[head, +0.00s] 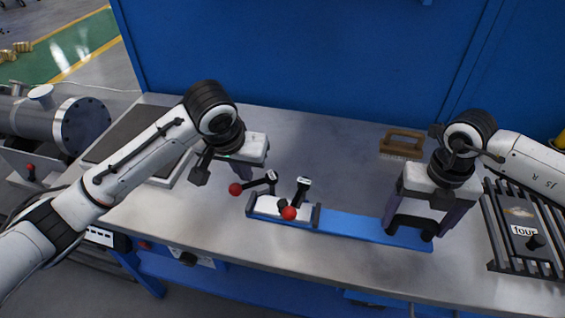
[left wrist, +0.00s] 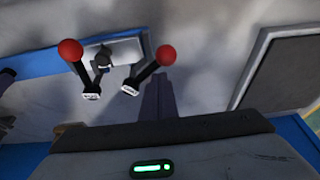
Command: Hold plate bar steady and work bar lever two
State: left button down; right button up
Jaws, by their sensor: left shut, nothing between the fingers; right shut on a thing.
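The blue plate bar (head: 360,225) lies on the bench. A white block (head: 268,206) at its left end carries two black levers with red ball knobs. One lever (head: 258,183) leans left and the other (head: 298,195) leans toward the front. Both levers show in the left wrist view, with knobs at left (left wrist: 70,49) and right (left wrist: 166,54); their labels are too small to read. My left gripper (head: 243,172) is shut and empty, just behind the left-leaning lever. My right gripper (head: 418,222) is shut on the black handle (head: 413,224) at the bar's right end.
A wooden brush (head: 402,143) lies behind the bar, near my right gripper. A slatted rack (head: 525,235) with a plate marked "four" stands at the right. A dark panel (head: 125,140) lies at the left. Bench in front of the blue back wall (head: 300,60) is mostly clear.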

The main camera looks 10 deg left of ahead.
aim_at(251, 183)
pick_arm(q)
jog(key=shift+s+d+f, duration=0.1)
jog(key=shift+s+d, duration=0.35)
jog(key=shift+s, duration=0.35)
pick_arm(e)
jog(key=shift+r, duration=0.1)
pick_arm(q)
jog(key=shift+s+d, duration=0.55)
jog(key=shift+d, duration=0.15)
jog(key=shift+s+d+n+y, duration=0.2)
jog(key=shift+d+n, duration=0.1)
jog(key=shift+n, duration=0.3)
jog(key=shift+s+d+n+y, duration=0.1)
jog(key=shift+d+n+y, duration=0.15)
jog(key=shift+n, duration=0.35)
jog(key=shift+d+n, duration=0.25)
jog(key=shift+n, duration=0.05)
pick_arm(e)
jog(key=shift+a, duration=0.1)
